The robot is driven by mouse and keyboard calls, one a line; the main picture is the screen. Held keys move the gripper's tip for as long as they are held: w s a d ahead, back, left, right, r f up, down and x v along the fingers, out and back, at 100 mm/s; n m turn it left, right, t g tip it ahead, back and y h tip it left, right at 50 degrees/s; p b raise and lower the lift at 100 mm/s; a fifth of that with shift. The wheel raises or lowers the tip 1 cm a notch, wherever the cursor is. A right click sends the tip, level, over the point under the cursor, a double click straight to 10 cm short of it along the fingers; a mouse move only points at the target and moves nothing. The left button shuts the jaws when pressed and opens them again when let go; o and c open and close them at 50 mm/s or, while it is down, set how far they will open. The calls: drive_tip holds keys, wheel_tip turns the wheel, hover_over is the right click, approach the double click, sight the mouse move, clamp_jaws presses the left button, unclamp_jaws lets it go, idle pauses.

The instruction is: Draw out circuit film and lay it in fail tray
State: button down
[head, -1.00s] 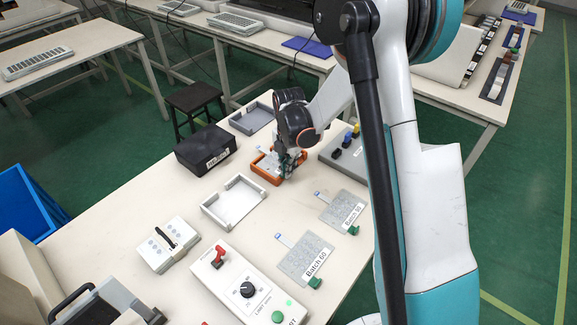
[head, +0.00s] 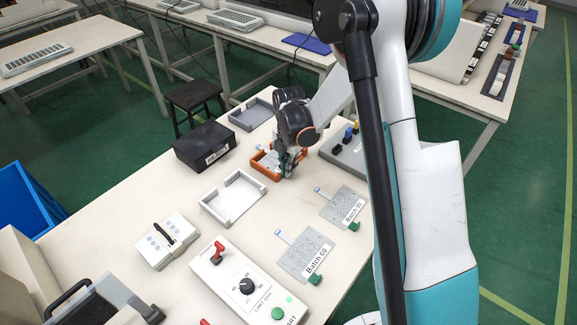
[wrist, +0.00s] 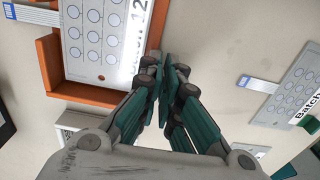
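A grey circuit film (wrist: 105,40) with round key marks and a "Batch 12" label lies in the orange tray (wrist: 80,92); its connector tail (wrist: 30,13) sticks out over the far side. In the head view the orange tray (head: 262,172) is mid-table. My gripper (wrist: 166,72) is at the film's labelled edge. Its fingertips are closed together where the other films carry a green tab, and seem shut on this one; the fingers hide the tab. A white tray (head: 206,213) and a grey tray (head: 234,116) appear empty. I cannot tell which is the fail tray.
Films labelled Batch 60 (head: 300,252) and another Batch (head: 340,202) lie at the right, each with a green tab. A black box (head: 205,147), a control panel (head: 240,270) with switches and a white keypad unit (head: 167,242) stand nearby. Bare table lies left of the white tray.

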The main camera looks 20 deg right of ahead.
drive_tip(key=shift+f, duration=0.15)
drive_tip(key=c, duration=1.7)
unclamp_jaws()
wheel_tip(320, 180, up, 12)
